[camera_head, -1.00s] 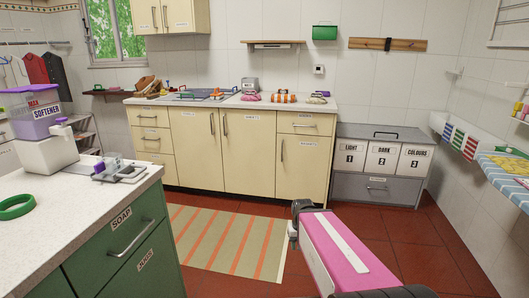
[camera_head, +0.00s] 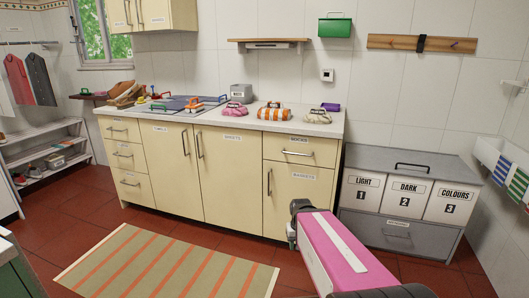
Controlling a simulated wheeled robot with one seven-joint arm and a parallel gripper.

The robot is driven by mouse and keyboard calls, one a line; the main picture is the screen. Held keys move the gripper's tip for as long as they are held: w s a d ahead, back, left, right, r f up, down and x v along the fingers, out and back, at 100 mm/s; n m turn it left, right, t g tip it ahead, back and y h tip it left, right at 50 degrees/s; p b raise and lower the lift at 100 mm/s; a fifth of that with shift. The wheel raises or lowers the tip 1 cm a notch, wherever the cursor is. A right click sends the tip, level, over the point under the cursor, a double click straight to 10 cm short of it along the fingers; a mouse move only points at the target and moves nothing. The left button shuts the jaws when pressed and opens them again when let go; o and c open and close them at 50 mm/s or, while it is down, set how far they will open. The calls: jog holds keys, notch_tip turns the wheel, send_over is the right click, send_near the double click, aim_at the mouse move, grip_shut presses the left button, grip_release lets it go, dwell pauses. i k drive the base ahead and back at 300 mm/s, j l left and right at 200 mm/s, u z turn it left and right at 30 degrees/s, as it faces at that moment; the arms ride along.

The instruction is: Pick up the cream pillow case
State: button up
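A small pale, cream-looking cloth bundle (camera_head: 307,116) rests on the right end of the counter top, right of an orange-and-white striped bundle (camera_head: 273,112). It looks like the cream pillow case, but it is too small to be sure. A pink bundle (camera_head: 236,111) lies further left. My pink arm reaches up from the bottom of the view, well short of the counter. It ends in a dark joint, and no gripper fingers show.
The cream cabinet (camera_head: 226,180) carries the counter. A grey unit with LIGHT, DARK and COLOURS bins (camera_head: 402,160) stands right of it. A striped rug (camera_head: 165,262) lies on the red floor in front. Shelves (camera_head: 45,150) stand at the left.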

aim_at(316, 115)
jog(key=i+l+u, duration=0.1)
jog(key=i+l, duration=0.75)
jog(key=l, duration=0.65)
jog(key=i+z, duration=0.05)
